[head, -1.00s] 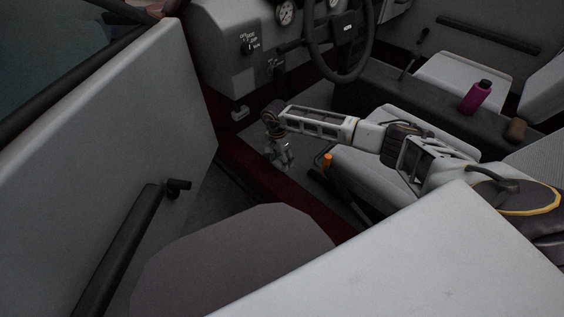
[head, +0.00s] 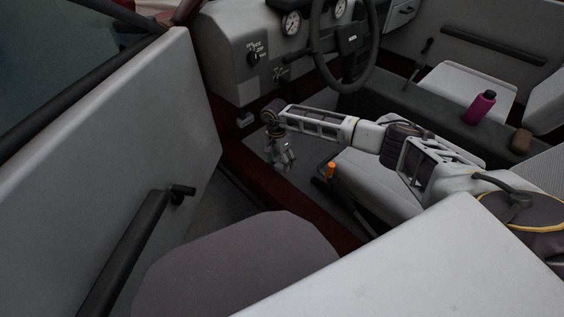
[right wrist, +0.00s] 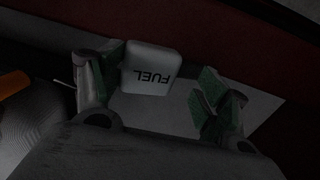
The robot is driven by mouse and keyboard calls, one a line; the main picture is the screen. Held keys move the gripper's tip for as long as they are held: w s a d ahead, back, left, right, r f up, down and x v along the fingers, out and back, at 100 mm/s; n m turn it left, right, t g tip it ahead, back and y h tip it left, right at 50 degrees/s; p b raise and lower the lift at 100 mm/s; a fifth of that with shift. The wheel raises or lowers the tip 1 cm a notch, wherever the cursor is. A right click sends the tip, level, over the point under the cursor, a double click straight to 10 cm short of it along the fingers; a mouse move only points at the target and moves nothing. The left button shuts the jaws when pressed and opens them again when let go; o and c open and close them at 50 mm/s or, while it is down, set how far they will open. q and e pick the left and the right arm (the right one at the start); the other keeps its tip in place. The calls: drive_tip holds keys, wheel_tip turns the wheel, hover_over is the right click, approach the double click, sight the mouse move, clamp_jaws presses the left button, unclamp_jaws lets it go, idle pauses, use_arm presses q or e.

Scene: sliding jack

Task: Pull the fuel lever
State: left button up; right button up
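The fuel lever (head: 245,119) is a small pale handle low under the dashboard, left of my right gripper in the head view. In the right wrist view it is a white block (right wrist: 152,68) with FUEL on it, upside down. My right gripper (head: 285,162) points down into the footwell; it also shows in the right wrist view (right wrist: 163,75). Its two green-padded fingers are apart. The block appears between them, close to the left finger and clear of the right one. I cannot tell whether it touches the left finger. My left gripper is not in view.
The seat (head: 360,180) with an orange-topped handle (head: 331,170) at its side is right of the gripper. The steering wheel (head: 345,45) is above. The open door (head: 150,110) is at left. A purple bottle (head: 480,107) stands on the console.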

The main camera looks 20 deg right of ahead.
sight(279, 161)
drive_tip(key=shift+s, duration=0.2)
drive_tip(key=shift+d, duration=0.1)
drive_tip(key=shift+w+r, duration=0.1)
drive_tip(key=shift+r, duration=0.8)
wheel_tip(279, 161, up, 10)
drive_tip(key=w, duration=0.1)
drive_tip(key=shift+w+a, duration=0.15)
drive_tip(key=shift+a, duration=0.15)
